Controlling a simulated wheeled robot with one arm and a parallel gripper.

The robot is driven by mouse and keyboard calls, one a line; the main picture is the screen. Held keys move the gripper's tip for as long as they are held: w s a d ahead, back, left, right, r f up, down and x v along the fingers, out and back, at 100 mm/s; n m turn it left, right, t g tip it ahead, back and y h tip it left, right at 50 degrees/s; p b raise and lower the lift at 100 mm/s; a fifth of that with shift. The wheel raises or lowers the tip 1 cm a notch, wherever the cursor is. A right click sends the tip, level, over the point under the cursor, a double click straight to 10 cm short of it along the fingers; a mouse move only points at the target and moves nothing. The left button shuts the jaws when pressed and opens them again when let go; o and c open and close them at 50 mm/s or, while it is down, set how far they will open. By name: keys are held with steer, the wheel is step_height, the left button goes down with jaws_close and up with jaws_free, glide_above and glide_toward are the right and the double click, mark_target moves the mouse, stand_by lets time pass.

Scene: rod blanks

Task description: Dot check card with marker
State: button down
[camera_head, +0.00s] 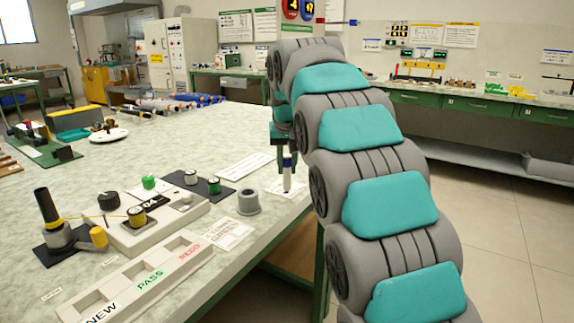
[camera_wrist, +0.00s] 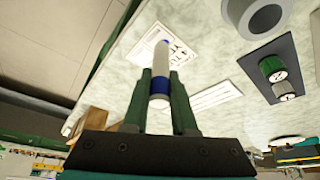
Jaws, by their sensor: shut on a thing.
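A marker (camera_head: 287,178), white with blue bands, points down in my gripper (camera_head: 287,158) near the right edge of the table. The wrist view shows the same marker (camera_wrist: 161,65) between the two green fingers of my gripper (camera_wrist: 160,88), which are shut on it. A small white card (camera_head: 298,189) with dark print lies flat under the marker's lower end. The card also shows in the wrist view (camera_wrist: 180,47), partly hidden behind the marker. I cannot tell whether the tip touches the card.
A grey round holder (camera_head: 248,203) stands left of the card, beside a printed sheet (camera_head: 222,235). A dark mat (camera_head: 205,190) with small cylinders and a sorting tray (camera_head: 196,243) are further left. The table edge is close on the right.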

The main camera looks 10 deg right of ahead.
mark_target(287, 155)
steer(key=shift+r, duration=0.1)
steer(key=shift+r+p, duration=1)
steer(key=shift+r, duration=2.85)
